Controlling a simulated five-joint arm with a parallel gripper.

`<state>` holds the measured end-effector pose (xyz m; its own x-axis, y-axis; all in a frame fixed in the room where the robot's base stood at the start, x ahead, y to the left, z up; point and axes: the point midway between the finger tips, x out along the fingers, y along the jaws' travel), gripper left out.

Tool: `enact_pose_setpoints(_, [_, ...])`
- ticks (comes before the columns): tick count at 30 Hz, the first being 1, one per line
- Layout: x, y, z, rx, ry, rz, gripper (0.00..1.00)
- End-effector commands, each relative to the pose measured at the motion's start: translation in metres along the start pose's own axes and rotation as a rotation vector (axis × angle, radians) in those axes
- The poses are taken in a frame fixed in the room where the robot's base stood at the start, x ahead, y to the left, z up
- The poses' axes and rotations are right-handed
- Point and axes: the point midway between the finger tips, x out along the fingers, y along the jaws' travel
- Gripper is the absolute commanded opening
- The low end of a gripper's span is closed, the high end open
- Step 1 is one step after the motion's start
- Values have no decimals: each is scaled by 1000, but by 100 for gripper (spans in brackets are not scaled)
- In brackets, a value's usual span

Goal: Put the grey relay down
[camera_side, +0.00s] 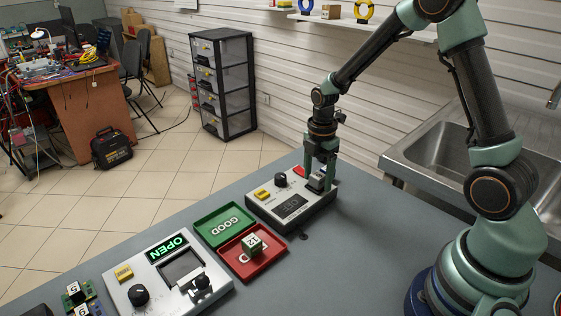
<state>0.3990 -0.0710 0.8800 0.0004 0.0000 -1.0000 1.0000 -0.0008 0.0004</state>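My gripper (319,178) points straight down at the right end of a white tester box (262,207). Its fingers are on both sides of a small grey block, which looks like the grey relay (317,184), and appear closed on it. The relay is low over the tester's top, partly hidden by the fingers. I cannot tell whether it touches the tester. The tester has a yellow label, a black knob, a red part and a dark display.
Left of the tester are a green GOOD tray (206,230) and a red tray (270,264) holding a green-and-white relay (252,244). A white box with a lit OPEN sign (167,249) and numbered relays (76,293) stand further left. The grey bench (350,255) is clear at front right.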

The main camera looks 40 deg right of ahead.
Motion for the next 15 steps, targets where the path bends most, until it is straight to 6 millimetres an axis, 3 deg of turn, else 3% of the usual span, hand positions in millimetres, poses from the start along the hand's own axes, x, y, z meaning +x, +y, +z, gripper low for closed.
enact_pose_setpoints(8, [-10,0,0,0,0,2,71])
enact_pose_setpoints(15, [-56,1,0,0,-1,7,71])
